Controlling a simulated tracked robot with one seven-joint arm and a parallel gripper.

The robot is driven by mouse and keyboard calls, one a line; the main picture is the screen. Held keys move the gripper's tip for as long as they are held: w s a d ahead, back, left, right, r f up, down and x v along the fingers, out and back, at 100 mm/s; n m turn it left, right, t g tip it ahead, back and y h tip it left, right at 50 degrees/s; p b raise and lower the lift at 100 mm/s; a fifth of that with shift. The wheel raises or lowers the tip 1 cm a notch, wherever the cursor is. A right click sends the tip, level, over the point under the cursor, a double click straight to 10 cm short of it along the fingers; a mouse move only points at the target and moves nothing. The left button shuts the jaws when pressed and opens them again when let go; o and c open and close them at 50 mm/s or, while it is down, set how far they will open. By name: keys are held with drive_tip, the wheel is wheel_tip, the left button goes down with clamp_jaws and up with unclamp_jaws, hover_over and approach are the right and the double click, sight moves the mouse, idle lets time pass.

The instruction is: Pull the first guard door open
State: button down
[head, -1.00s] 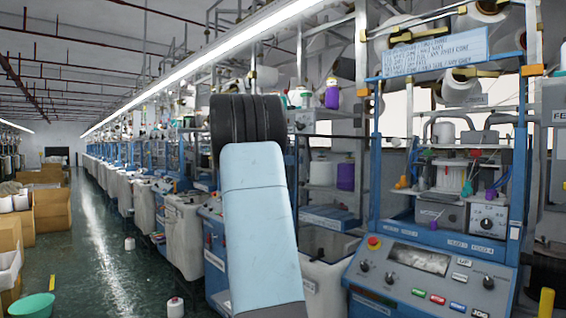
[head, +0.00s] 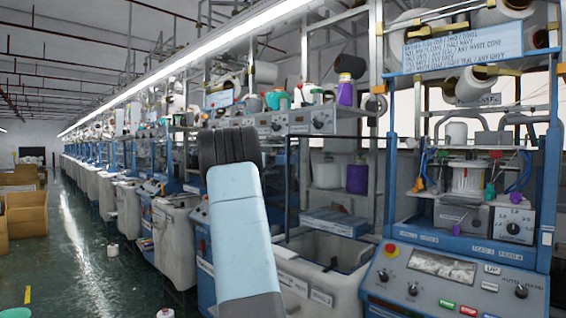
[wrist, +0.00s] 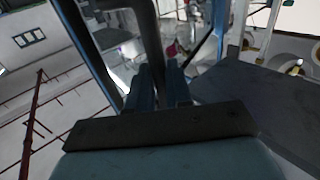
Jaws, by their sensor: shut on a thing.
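My gripper (wrist: 165,85) shows in the wrist view with its two blue-grey fingers close together. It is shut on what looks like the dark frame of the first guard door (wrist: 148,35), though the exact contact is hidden. In the head view my arm's wrist hides the fingers. A thin dark frame (head: 330,136) stands out just right of my wrist, left of the nearest blue knitting machine (head: 460,240); it looks like the same door, standing away from the machine's front. The machine's opening, with white thread parts and a dial, is uncovered.
A sign (head: 463,48) hangs above the machine. A grey open bin (head: 325,285) stands beside its control panel. A row of machines runs back to the left.

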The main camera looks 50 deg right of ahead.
drive_tip(key=shift+s+d+r, duration=0.1)
drive_tip(key=shift+s+d, duration=0.1)
drive_tip(key=shift+d, duration=0.15)
drive_tip(key=c, duration=1.2)
unclamp_jaws()
drive_tip(key=shift+s+d, duration=0.15)
drive_tip(key=shift+d, duration=0.05)
drive_tip(key=shift+c, duration=0.2)
drive_tip(key=shift+o, duration=0.4)
drive_tip(key=shift+w+a, duration=0.15)
drive_tip(key=shift+w, duration=0.05)
drive_tip(key=shift+a, duration=0.1)
drive_tip(key=v, duration=1.3)
drive_tip(key=shift+w+a, duration=0.2)
drive_tip(key=shift+w, duration=0.15)
